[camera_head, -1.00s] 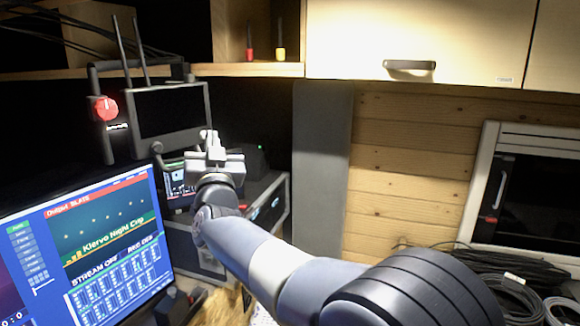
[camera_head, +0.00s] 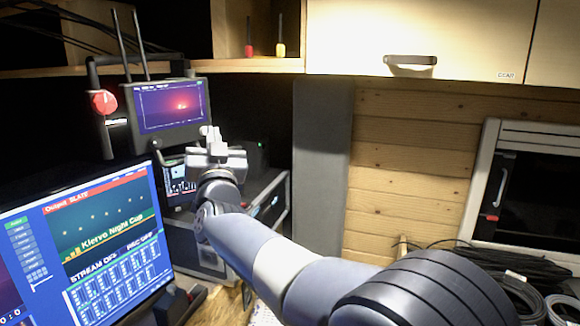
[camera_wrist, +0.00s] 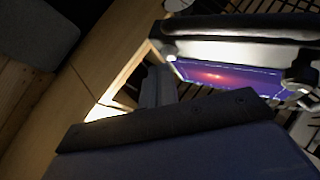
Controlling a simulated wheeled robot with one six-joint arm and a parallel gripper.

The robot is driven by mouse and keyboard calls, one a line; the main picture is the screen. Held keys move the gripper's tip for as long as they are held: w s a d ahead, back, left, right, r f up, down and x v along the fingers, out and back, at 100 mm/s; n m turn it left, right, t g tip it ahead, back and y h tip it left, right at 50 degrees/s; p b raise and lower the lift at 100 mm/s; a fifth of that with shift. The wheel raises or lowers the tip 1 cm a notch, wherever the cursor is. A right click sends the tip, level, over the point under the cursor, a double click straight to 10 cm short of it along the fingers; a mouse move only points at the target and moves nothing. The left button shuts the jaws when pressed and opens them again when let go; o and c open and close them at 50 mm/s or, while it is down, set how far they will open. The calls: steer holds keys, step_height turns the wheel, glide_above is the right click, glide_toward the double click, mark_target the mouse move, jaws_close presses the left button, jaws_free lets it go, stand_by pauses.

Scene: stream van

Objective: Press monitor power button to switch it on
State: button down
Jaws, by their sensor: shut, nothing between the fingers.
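The small monitor (camera_head: 170,108) with two antennas stands at the upper left in the head view, and its screen is lit with a reddish-purple picture. In the wrist view its lit screen (camera_wrist: 225,76) shows at the upper right. My gripper (camera_head: 210,136) is shut and empty, just in front of the monitor's lower right corner. I cannot tell whether the fingertips touch the monitor. The power button is not visible to me; the gripper may cover it.
A large computer screen (camera_head: 95,250) stands at the lower left. Rack equipment (camera_head: 265,200) sits behind my gripper. A shelf (camera_head: 245,68) and a closed cabinet (camera_head: 410,35) are above. Coiled cables (camera_head: 500,285) lie at the lower right.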

steer(key=s+d+b, duration=0.1)
steer(key=s+d, duration=0.1)
steer(key=s+d+b, duration=0.1)
steer(key=d+b, duration=0.1)
steer(key=shift+s+d+r, duration=0.1)
steer(key=shift+s+d, duration=0.2)
steer(key=shift+s, duration=0.05)
steer(key=w+a+p, duration=0.3)
steer(key=w+a, duration=0.1)
steer(key=a, duration=0.1)
steer(key=shift+p, duration=0.35)
stand_by(0.6)
